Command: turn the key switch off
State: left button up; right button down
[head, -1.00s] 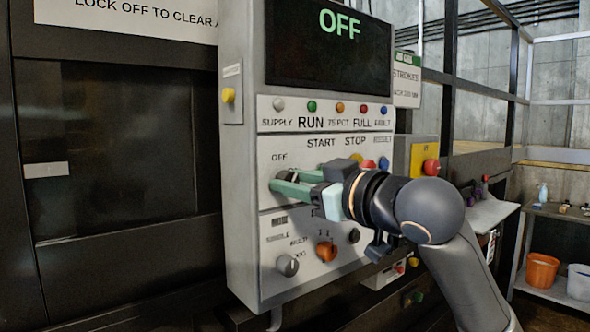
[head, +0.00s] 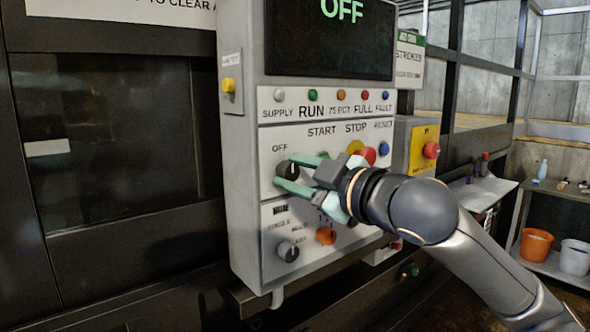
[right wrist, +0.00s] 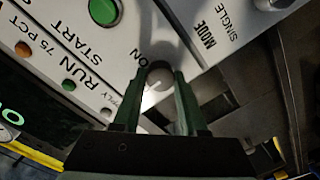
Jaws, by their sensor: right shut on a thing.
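The key switch (head: 291,169) is a round dark knob on the grey control panel, beside a printed OFF label. My right gripper (head: 285,171) comes in from the right, with its green fingers above and below the knob. In the right wrist view the switch (right wrist: 158,77) shows as a round grey knob with a pale line. It sits between the two green fingertips (right wrist: 159,80), and an ON label is beside it. The gripper is shut on the switch. The display (head: 330,40) above reads OFF. My left gripper is not in view.
A red stop button (head: 367,155) and a blue reset button (head: 384,149) are close to the gripper on the panel. A grey knob (head: 288,251) and an orange knob (head: 326,236) are below. A red button on a yellow box (head: 424,150) is to the right.

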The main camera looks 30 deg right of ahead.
dwell(0.3)
jog(key=shift+c, duration=2.2)
grip_release()
jog(key=shift+s, duration=0.1)
jog(key=s+d+b, duration=0.1)
jog(key=s+b, duration=0.5)
jog(key=s, duration=0.6)
jog(key=shift+r, duration=0.15)
jog(key=shift+s+d, duration=0.1)
